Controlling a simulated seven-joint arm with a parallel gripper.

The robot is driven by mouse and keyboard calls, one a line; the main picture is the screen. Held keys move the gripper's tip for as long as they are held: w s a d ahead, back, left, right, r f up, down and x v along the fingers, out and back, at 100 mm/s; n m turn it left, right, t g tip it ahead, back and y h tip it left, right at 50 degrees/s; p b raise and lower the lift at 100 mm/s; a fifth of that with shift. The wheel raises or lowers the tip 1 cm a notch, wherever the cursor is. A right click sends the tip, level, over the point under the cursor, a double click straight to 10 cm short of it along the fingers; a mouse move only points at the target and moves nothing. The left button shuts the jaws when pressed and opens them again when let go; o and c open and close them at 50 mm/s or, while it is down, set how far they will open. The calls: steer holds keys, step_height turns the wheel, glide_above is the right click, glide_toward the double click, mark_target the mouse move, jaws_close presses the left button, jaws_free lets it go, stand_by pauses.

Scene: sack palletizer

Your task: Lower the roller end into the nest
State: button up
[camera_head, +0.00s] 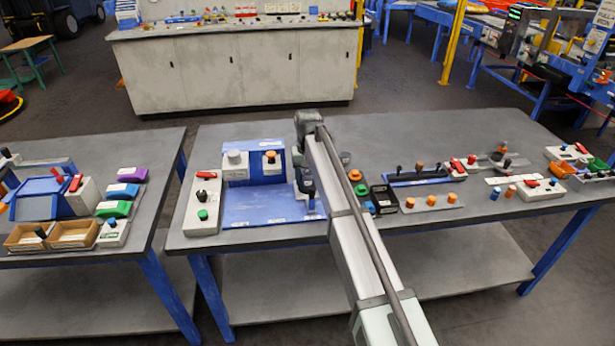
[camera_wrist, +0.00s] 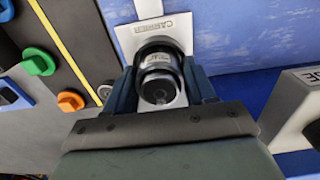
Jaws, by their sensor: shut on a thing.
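My gripper (camera_wrist: 162,88) has its two dark blue fingers closed on either side of a dark, round, cylindrical piece (camera_wrist: 160,72), apparently the roller end. In the wrist view the piece is seen end-on, over a pale plate (camera_wrist: 132,36) with lettering that seems to read CARRIER. Whether it touches the plate cannot be told. In the head view my gripper (camera_head: 308,190) is low over the right side of a blue base plate (camera_head: 262,207); the held piece is hard to make out there. No nest can be clearly identified; the fingers and held piece cover what lies beneath.
A blue block (camera_head: 240,173) with grey and orange knobs stands behind the base plate. A pale control box (camera_head: 203,205) with red and green buttons stands left. A black bin (camera_head: 384,198) and several orange knobs lie to the right. Bare grey tabletop (camera_head: 400,130) extends behind.

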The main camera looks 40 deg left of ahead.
steer(key=shift+s+d+f, duration=0.2)
steer(key=shift+s+f, duration=0.05)
steer(key=shift+f, duration=0.45)
steer(key=o, duration=1.2)
steer(key=shift+o, duration=0.8)
steer(key=shift+w+a+r, duration=0.1)
steer(key=shift+r, duration=0.65)
steer(key=shift+w+a+r, duration=0.1)
steer(key=shift+r, duration=3.25)
